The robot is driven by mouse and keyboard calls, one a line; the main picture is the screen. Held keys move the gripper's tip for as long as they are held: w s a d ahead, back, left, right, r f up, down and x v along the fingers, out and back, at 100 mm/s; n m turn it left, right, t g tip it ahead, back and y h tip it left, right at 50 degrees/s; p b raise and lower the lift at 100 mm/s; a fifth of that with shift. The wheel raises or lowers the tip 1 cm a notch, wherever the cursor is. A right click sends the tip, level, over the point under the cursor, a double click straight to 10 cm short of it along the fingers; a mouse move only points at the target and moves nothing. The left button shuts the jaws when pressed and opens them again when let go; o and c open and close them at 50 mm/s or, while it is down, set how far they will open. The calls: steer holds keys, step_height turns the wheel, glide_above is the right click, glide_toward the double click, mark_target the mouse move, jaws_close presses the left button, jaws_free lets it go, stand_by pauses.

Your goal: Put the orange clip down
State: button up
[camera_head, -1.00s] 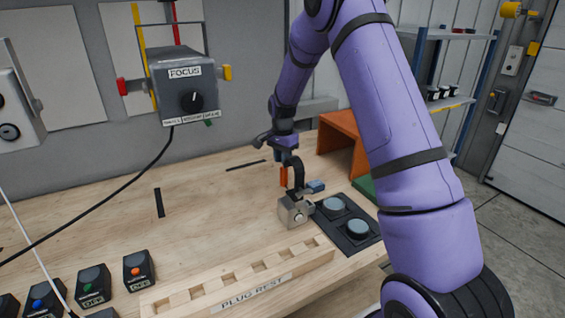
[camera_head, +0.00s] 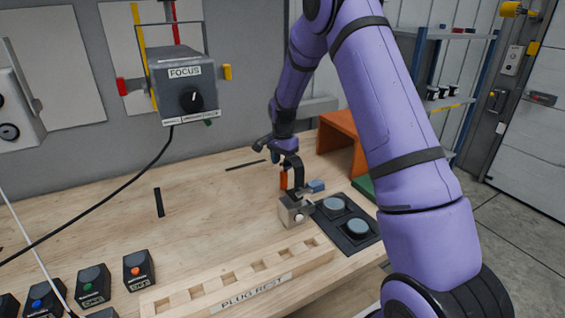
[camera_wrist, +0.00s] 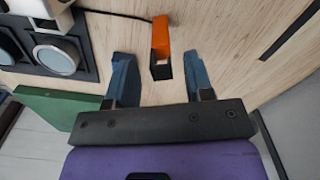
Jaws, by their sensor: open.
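The orange clip (camera_wrist: 160,40) shows in the wrist view between the two blue fingers of my gripper (camera_wrist: 157,62), with a gap on both sides. Its near end is dark. My gripper is open and does not touch the clip in that view. In the head view the clip (camera_head: 284,181) is a small orange upright shape at the wooden table, partly hidden by my gripper (camera_head: 300,182). Whether its foot rests on the table is hard to tell there.
An orange open-sided stand (camera_head: 340,128) is behind. The slotted plug rest (camera_head: 240,281) lies in front. The table's left middle is mostly clear.

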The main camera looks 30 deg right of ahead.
steer(key=s+a+r+n+t, duration=0.1)
steer(key=s+r, duration=0.3)
steer(key=r, duration=0.7)
steer(key=s+a+r+n, duration=0.2)
steer(key=s+r, duration=0.1)
steer(key=r, duration=0.7)
steer(key=s+a+r+n+t, duration=0.1)
steer(key=s+a+r+n, duration=0.15)
steer(key=s, duration=0.45)
steer(key=s+a+r+n+t, duration=0.1)
steer(key=s+r+n, duration=0.1)
steer(key=s+r, duration=0.35)
steer(key=s+a+r+n+t, duration=0.1)
steer(key=s+r+n, duration=0.1)
steer(key=s, duration=0.7)
steer(key=s+a+f+n+t, duration=0.1)
steer(key=s+n, duration=0.3)
steer(key=s, duration=0.8)
steer(key=shift+s+a+f, duration=0.3)
steer(key=shift+a+f, duration=0.2)
